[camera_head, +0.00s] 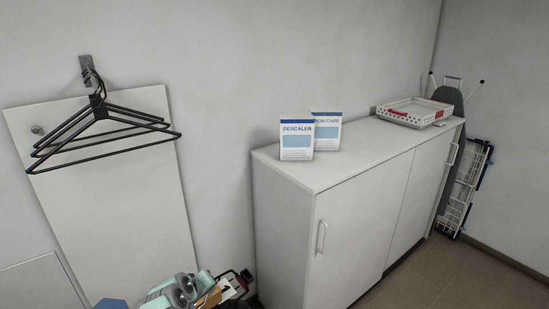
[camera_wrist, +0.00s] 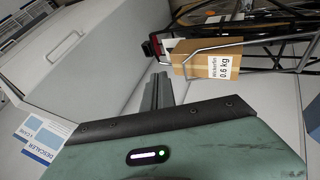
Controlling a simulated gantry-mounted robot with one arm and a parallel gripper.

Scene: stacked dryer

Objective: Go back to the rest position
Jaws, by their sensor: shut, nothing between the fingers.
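My gripper (camera_wrist: 158,88) shows in the wrist view as dark fingers closed together beyond the teal housing, with nothing between them. In the head view only parts of my teal and grey arm show at the bottom edge, and the fingertips cannot be made out there. In the wrist view a brown box (camera_wrist: 202,66) with a 0.6 kg label lies beyond the fingers to the right, among metal wires. The fingers look apart from it, though the depth is hard to judge.
A white cabinet (camera_head: 346,217) stands right of my arm, with a descaler box (camera_head: 296,141), an iron care box (camera_head: 327,131) and a white basket (camera_head: 413,112) on top. Black hangers (camera_head: 100,130) hang on the left wall. An ironing board (camera_head: 449,100) leans beyond the cabinet.

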